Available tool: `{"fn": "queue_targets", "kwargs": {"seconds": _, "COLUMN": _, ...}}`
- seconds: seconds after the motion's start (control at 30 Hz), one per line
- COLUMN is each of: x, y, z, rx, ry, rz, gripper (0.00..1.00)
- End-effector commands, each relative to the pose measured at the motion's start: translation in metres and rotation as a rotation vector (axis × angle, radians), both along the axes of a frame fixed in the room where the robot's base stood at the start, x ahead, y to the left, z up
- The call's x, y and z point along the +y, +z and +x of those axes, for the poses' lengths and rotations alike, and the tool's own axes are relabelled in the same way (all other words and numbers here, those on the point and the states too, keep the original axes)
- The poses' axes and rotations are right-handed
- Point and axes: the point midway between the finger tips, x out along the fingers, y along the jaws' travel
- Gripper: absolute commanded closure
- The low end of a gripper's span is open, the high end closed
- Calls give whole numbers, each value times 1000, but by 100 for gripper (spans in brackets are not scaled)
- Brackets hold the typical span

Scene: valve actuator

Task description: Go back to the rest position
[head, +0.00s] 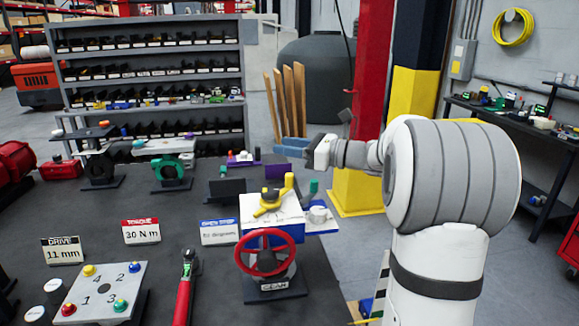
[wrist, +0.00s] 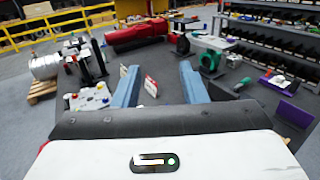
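My gripper (wrist: 159,67) shows in the wrist view with its two blue fingers spread wide and nothing between them. In the head view my arm rises at the right and its end points left, in the air above and behind the right side of the bench. The valve actuator has a red handwheel (head: 267,252) at its front and a white housing (head: 254,211) with a yellow part (head: 271,198) on top. It stands upright on a dark base, in front of and below my gripper, apart from it.
The dark bench (head: 205,263) also holds a numbered plate (head: 103,292), a red-handled tool (head: 185,290), a torque card (head: 141,231) and a green valve (head: 170,170). A red column (head: 371,60) with a yellow base stands behind my arm. Shelves (head: 150,70) stand at the back left.

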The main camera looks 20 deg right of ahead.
Motion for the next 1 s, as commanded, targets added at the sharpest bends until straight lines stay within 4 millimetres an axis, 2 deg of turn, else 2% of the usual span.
{"fn": "queue_targets", "kwargs": {"seconds": 0.1, "x": 0, "y": 15, "z": 0, "rx": -3, "ry": 0, "rz": -1, "gripper": 61}}
{"fn": "queue_targets", "kwargs": {"seconds": 0.2, "x": 0, "y": 21, "z": 0, "rx": -1, "ry": 0, "rz": 0, "gripper": 61}}
{"fn": "queue_targets", "kwargs": {"seconds": 0.53, "x": 0, "y": 23, "z": 0, "rx": 0, "ry": 0, "rz": -1, "gripper": 61}}
{"fn": "queue_targets", "kwargs": {"seconds": 0.67, "x": 14, "y": 22, "z": -12, "rx": -3, "ry": 30, "rz": -41, "gripper": 61}}
{"fn": "queue_targets", "kwargs": {"seconds": 0.77, "x": 46, "y": 16, "z": -40, "rx": -15, "ry": 103, "rz": -142, "gripper": 61}}
{"fn": "queue_targets", "kwargs": {"seconds": 0.83, "x": 77, "y": 4, "z": -74, "rx": -34, "ry": 186, "rz": -265, "gripper": 61}}
{"fn": "queue_targets", "kwargs": {"seconds": 0.9, "x": 104, "y": -17, "z": -116, "rx": -74, "ry": 288, "rz": -436, "gripper": 61}}
{"fn": "queue_targets", "kwargs": {"seconds": 1.0, "x": 119, "y": -56, "z": -166, "rx": -161, "ry": 428, "rz": -698, "gripper": 61}}
